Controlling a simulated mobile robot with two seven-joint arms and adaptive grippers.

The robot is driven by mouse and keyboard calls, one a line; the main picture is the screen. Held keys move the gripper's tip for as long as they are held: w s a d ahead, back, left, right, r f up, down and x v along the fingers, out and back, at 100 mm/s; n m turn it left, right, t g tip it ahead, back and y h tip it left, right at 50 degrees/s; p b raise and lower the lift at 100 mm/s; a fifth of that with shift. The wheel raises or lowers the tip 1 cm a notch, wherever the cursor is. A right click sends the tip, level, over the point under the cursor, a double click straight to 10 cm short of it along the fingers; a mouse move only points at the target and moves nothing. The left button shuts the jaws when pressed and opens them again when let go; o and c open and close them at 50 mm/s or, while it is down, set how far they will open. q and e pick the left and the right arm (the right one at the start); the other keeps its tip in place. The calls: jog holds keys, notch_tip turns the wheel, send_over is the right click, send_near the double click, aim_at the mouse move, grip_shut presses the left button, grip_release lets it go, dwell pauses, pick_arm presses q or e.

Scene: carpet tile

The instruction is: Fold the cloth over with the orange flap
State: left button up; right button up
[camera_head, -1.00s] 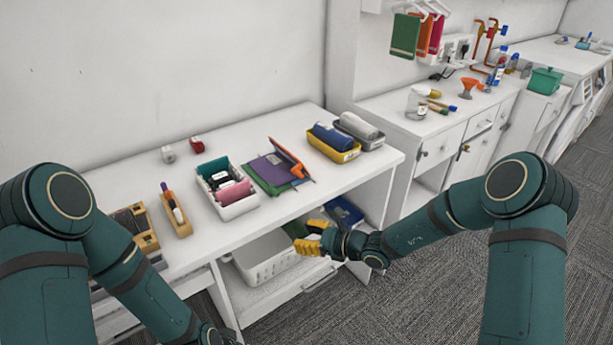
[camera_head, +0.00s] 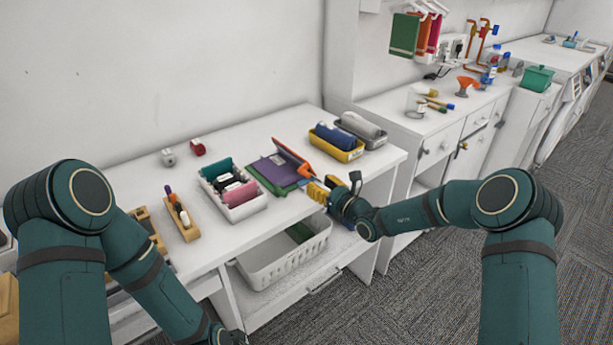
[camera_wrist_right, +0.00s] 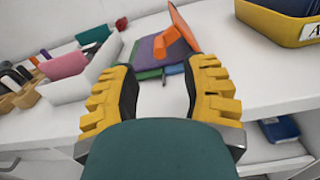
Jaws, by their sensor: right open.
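The cloth lies on the white table, with a purple panel (camera_head: 272,171) over a green part (camera_head: 262,187). Its orange flap (camera_head: 292,156) stands up tilted along the back right side. In the right wrist view the orange flap (camera_wrist_right: 182,28) rises beyond the fingertips, with the purple panel (camera_wrist_right: 146,52) to its left. My right gripper (camera_head: 317,189) is open and empty at the table's front edge, just right of the cloth; in the wrist view its yellow fingers (camera_wrist_right: 163,78) frame the cloth, apparently without touching it. My left arm shows, but its gripper is out of frame.
A white bin of cloths (camera_head: 238,208) stands left of the cloth. A yellow bin (camera_head: 337,152) and a grey bin (camera_head: 362,140) stand behind right. A wooden holder (camera_head: 181,224) is farther left. A white basket (camera_head: 262,272) sits on the shelf below.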

aim_at(306, 172)
jog(key=x, duration=0.6)
jog(key=shift+w+a+b, duration=0.2)
jog(key=shift+w+b, duration=0.05)
jog(key=shift+b, duration=0.1)
grip_shut()
